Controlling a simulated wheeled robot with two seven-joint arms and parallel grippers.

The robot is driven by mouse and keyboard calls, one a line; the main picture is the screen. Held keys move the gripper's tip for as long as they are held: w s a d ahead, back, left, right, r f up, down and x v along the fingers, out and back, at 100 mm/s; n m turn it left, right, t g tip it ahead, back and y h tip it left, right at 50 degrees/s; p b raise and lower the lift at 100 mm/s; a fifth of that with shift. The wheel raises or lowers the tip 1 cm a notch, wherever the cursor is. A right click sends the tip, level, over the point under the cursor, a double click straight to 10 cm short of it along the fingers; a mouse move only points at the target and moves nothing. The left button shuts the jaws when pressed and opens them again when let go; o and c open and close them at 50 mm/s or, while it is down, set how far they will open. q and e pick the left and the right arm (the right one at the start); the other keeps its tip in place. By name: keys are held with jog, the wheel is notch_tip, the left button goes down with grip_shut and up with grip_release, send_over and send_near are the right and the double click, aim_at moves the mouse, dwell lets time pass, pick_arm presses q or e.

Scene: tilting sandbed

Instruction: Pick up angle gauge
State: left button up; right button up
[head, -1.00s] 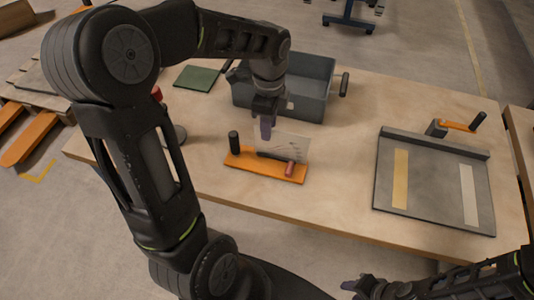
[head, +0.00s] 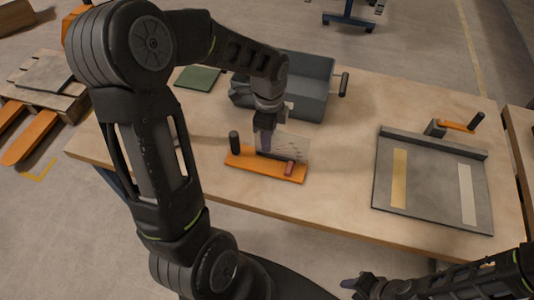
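The angle gauge (head: 250,165) stands on the wooden table. It has an orange base, a clear upright plate with markings, a black upright knob at its left end and a small red part near its right end. My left gripper (head: 265,143) points down at the clear plate, and its fingers overlap the plate in the picture. Whether the fingers are open or touch the gauge cannot be told. My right gripper (head: 356,284) is low at the bottom right, in front of the table and far from the gauge. Its fingers are too small to read.
A grey bin (head: 310,88) with side handles stands behind the gauge. A grey tilting plate (head: 430,205) with two strips and an orange-armed crank (head: 458,126) lies at the right. A green pad (head: 197,78) lies at back left. Bare tabletop separates the gauge from the tilting plate.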

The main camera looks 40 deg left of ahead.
pick_arm(q)
jog(key=shift+f, duration=0.25)
dwell(0.3)
jog(key=shift+c, duration=0.3)
grip_shut()
dwell(1.2)
